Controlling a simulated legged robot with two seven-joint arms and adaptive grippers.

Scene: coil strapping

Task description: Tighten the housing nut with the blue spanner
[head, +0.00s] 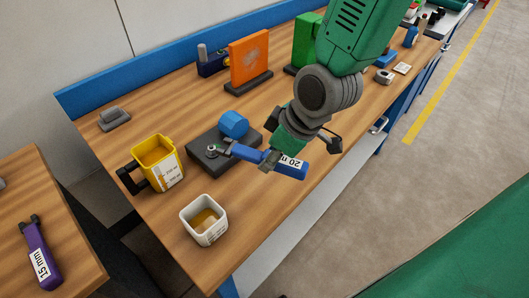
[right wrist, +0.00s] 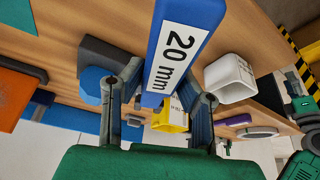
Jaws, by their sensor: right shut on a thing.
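The blue spanner (head: 247,153), marked 20 mm, is gripped by my right gripper (head: 272,160). Its labelled handle lies between the fingers in the right wrist view (right wrist: 180,45). Its grey open jaw points left, at the small nut (head: 212,150) on the dark grey housing block (head: 195,141). The jaw overlaps the nut's edge in the picture; I cannot tell whether it is around it or above it. A blue faceted knob (head: 233,124) stands on the housing behind the spanner. My left gripper is not in view.
A yellow bin (head: 158,162) and a white cup (head: 204,220) stand left and in front of the housing. An orange panel (head: 249,60) stands behind. A purple 15 mm spanner (head: 42,255) lies on the separate left table. Bare wood lies right of the cup.

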